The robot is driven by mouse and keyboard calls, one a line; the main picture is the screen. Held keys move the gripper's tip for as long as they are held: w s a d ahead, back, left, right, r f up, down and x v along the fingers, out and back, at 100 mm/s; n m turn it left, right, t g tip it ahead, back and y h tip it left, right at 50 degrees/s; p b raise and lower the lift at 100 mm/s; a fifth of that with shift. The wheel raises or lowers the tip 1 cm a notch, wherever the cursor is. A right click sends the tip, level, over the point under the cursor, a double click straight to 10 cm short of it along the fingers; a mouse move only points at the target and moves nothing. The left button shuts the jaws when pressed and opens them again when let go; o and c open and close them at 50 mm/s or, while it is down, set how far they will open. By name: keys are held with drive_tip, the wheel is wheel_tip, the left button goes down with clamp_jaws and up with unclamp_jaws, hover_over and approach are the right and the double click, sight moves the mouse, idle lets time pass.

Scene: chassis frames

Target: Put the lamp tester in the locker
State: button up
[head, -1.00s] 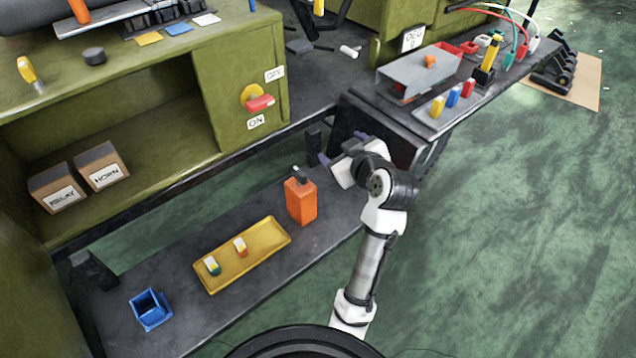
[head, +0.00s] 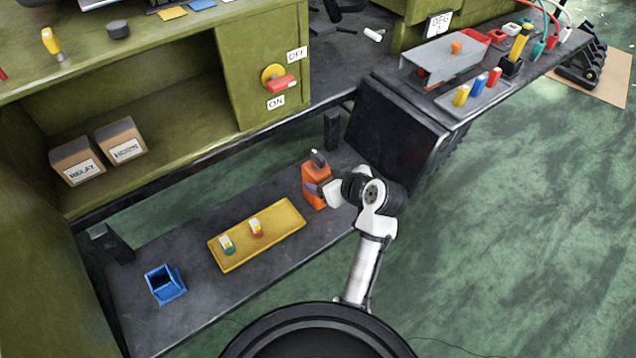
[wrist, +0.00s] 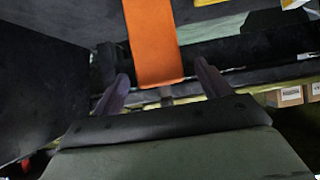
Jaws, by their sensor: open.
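An orange upright box with a dark top (head: 316,180), which appears to be the lamp tester, stands on the low dark shelf.
A yellow tray (head: 280,228) with two small items and a blue open box (head: 165,284) share the low shelf. Boxes labelled RELAY (head: 80,166) and HORN (head: 122,144) sit in the cabinet. Green floor is clear at right.

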drive_tip(key=x, duration=0.4)
drive_tip(key=shift+w+a+f+p, duration=0.1)
drive_tip(key=shift+w+a+p, duration=0.1)
drive_tip(key=shift+w+p, duration=0.15)
drive_tip(key=c, duration=1.4)
